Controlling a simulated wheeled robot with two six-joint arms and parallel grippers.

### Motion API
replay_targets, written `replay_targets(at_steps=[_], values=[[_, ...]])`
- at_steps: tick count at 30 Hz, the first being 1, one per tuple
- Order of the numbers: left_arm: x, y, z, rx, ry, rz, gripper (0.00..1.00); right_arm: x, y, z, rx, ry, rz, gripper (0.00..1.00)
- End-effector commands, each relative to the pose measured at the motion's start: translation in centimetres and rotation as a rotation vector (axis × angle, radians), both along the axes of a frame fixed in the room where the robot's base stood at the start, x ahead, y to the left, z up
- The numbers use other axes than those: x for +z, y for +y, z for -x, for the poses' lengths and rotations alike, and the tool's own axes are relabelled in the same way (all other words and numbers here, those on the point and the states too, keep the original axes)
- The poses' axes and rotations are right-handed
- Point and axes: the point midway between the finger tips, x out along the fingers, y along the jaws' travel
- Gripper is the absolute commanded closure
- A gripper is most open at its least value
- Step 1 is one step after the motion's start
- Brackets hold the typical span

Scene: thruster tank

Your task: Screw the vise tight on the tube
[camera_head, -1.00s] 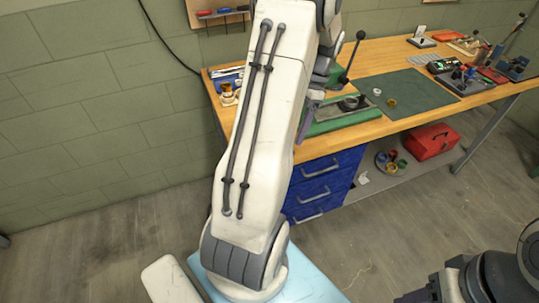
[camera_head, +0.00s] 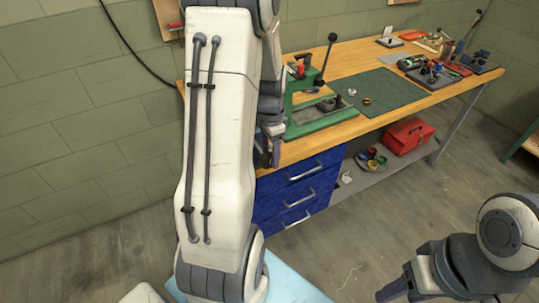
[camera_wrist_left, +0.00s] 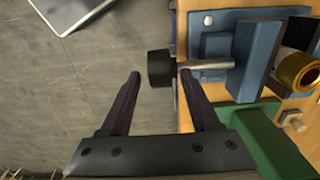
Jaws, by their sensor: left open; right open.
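The blue vise (camera_wrist_left: 258,55) shows at the upper right of the left wrist view, at the bench edge. A metal screw rod (camera_wrist_left: 208,65) runs left from it to a black knob (camera_wrist_left: 160,69) beyond the edge. A gold tube (camera_wrist_left: 297,71) shows at the vise's right side; how firmly it is held I cannot tell. My left gripper (camera_wrist_left: 160,74) is open, with its fingertips on either side of the knob; contact is unclear. In the head view my left gripper (camera_head: 270,150) is by the bench front, and my arm hides the vise. My right gripper (camera_head: 392,287) is open and empty, low over the floor.
A green press (camera_head: 308,100) with a long lever stands on the wooden bench (camera_head: 360,60), close to my left gripper. Blue drawers (camera_head: 300,190) are below. A red toolbox (camera_head: 408,135) sits on the lower shelf. The floor near my right gripper is clear.

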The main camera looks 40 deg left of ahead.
Motion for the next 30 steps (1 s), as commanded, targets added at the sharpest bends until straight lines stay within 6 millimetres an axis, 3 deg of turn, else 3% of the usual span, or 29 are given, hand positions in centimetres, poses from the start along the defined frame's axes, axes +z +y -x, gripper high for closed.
replay_targets(at_steps=[12, 17, 30], values=[[-1.0, 0.1, 0.1, 0.002, 0.0, 0.0, 0.38, 0.0, 0.0, 0.0, 0.0, 0.0, 0.0, 0.46], [-1.0, 0.0, 0.1, 0.002, 0.001, 0.001, 0.99, 0.0, 0.0, 0.0, 0.0, 0.0, 0.0, 0.46], [-0.9, -0.4, 0.1, -0.002, 0.061, -0.014, 1.0, 1.1, 0.0, 0.0, 0.0, 0.0, 0.0, 0.46]])
